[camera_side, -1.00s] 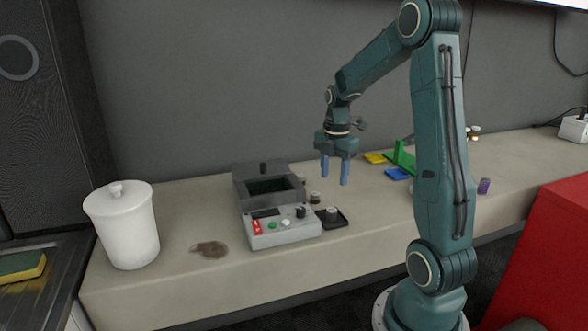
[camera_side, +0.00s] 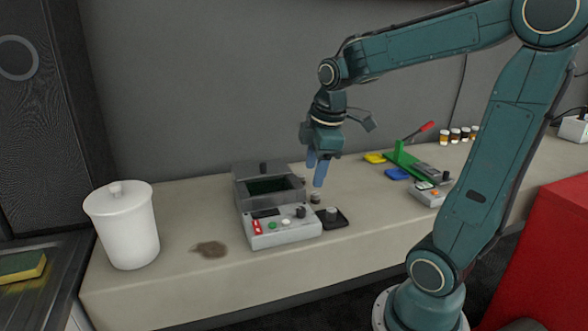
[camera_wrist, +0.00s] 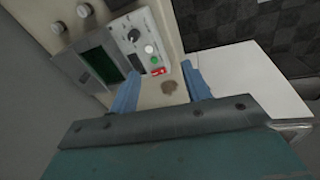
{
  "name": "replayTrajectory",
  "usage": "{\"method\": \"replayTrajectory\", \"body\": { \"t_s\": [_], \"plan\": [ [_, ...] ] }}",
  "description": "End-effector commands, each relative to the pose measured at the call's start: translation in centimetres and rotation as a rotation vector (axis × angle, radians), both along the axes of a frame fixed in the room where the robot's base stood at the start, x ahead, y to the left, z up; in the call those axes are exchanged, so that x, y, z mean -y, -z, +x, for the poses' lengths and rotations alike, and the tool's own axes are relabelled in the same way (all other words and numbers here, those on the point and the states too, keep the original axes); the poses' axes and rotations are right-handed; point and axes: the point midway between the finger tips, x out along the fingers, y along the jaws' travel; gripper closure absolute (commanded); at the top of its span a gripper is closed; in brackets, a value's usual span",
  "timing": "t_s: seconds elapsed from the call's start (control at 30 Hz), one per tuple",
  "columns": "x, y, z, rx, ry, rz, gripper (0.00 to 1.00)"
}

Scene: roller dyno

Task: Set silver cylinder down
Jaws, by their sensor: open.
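A small silver cylinder (camera_side: 331,213) stands upright on a black square tray (camera_side: 343,222) at the right of the grey dyno box in the side view. A second short silver cylinder (camera_side: 315,198) stands on the bench just behind it. In the wrist view two round silver tops show at the upper left, one nearer the top edge (camera_wrist: 84,10) and one lower (camera_wrist: 57,29); I cannot tell for sure which is which. My gripper (camera_side: 316,172) is open and empty, with its blue fingers pointing down above the bench near the cylinders. The fingers also show in the wrist view (camera_wrist: 160,74).
The dyno's control box (camera_side: 283,229) has a knob and buttons, with its dark open bay (camera_side: 268,186) behind. A white lidded canister (camera_side: 123,226) stands left, beside a brown stain (camera_side: 209,249). A green tool with red handle (camera_side: 404,155) and pads lie right.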

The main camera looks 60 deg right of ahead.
Motion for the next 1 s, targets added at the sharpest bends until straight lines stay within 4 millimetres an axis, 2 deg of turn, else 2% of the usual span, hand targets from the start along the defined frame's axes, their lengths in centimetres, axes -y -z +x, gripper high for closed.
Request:
{"method": "replayTrajectory", "body": {
  "t_s": [0.03, 0.2, 0.5, 0.7, 1.0],
  "plan": [
    [-1.3, -0.5, -0.5, 0.029, 0.034, 0.007, 0.52],
    [-4.9, -1.6, -2.4, 0.114, 0.188, 0.058, 0.52],
    [-9.8, -2.3, -6.4, 0.247, 0.445, 0.202, 0.52],
    [-11.4, -2.1, -8.2, 0.291, 0.561, 0.288, 0.52],
    [-11.8, -1.9, -8.8, 0.300, 0.603, 0.317, 0.52]
  ]
}}
